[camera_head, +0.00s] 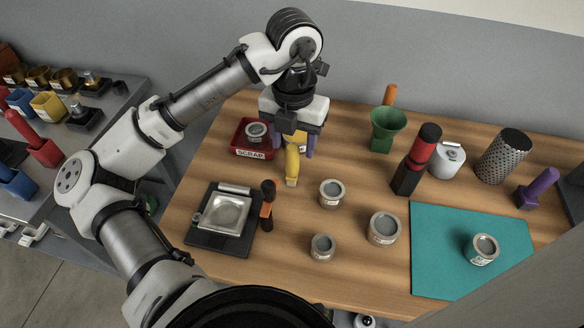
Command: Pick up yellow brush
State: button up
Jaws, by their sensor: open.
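The yellow brush (292,165) stands on the wooden table (340,275) near its back edge, left of the middle. Its upper part is partly hidden by my gripper. My gripper (294,146) points down from above, at the top of the brush. Its fingers are purplish and show on the left and right of the brush. The gripper is open. I cannot tell from this view whether the fingers touch the brush.
A red tray (238,152) marked SCRAP stands close left of my gripper. A scale (205,236), a dark-and-orange tool (267,205) and several tins, one here (332,193), stand in front.

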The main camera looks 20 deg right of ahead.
aim_at(292, 160)
notch_tip(292, 160, down, 6)
jog(key=shift+a+r+p, duration=0.1)
jog(key=shift+r+p, duration=0.05)
jog(key=shift+p, duration=0.35)
jog(key=c, duration=1.1)
jog(key=shift+o, duration=0.2)
jog(key=shift+r, duration=0.15)
notch_tip(292, 160, up, 20)
